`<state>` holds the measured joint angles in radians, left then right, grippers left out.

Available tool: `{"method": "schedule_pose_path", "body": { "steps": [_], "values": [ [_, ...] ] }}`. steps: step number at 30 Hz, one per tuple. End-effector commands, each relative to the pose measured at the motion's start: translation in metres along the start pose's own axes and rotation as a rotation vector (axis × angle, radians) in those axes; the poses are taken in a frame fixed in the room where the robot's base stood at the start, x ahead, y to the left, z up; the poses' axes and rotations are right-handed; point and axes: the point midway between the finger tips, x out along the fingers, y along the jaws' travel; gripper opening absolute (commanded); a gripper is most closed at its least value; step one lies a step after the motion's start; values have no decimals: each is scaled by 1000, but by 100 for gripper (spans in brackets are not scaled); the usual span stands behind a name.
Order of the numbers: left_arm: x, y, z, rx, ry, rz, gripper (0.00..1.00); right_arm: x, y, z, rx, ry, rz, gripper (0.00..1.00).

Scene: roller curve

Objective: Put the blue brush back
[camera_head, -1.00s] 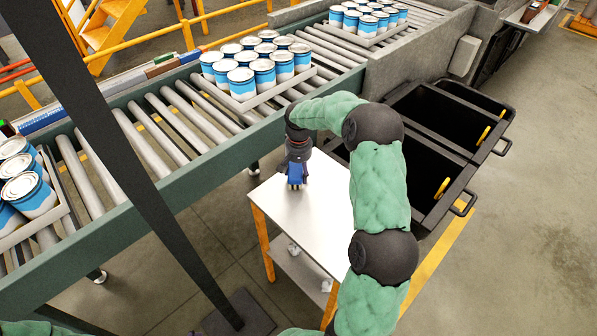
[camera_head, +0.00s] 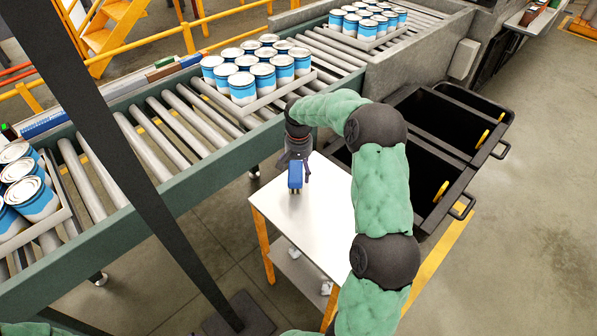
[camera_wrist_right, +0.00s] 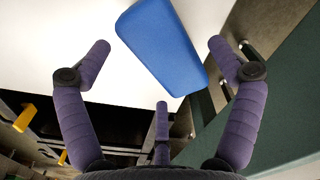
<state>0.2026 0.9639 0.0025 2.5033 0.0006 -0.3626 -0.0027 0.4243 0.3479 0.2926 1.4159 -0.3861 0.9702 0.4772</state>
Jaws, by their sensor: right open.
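The blue brush (camera_head: 295,176) shows as a small blue block on the white table top (camera_head: 318,212), near its far left edge. My right gripper (camera_head: 296,160) is just above and behind it, with fingers spread. In the right wrist view the brush (camera_wrist_right: 165,45) is a plain blue block between and beyond the open fingers of my right gripper (camera_wrist_right: 158,62). No finger visibly presses on it there. Its underside is hidden. My left gripper is not in view.
A roller conveyor (camera_head: 150,190) runs behind the table, bearing trays of blue-and-white cans (camera_head: 255,68). Black bins (camera_head: 410,150) with yellow handles stand to the right. The front part of the table top is clear. A dark post crosses the view at left.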

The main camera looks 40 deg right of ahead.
Motion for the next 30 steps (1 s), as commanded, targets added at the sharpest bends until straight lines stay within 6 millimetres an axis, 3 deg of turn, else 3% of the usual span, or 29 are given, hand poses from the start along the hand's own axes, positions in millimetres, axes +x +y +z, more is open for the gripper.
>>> {"method": "schedule_pose_path", "body": {
  "steps": [3, 12, 18, 30],
  "values": [
    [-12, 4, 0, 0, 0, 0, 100, -30, 0, -1, 0, 3, -1, 92],
    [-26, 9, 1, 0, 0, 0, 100, -78, 0, 0, -1, 1, -1, 92],
    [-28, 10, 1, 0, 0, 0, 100, -89, 0, 0, 0, 0, -1, 92],
    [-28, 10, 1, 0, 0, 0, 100, -89, 0, 0, 0, -1, 0, 92]
  ]
}}
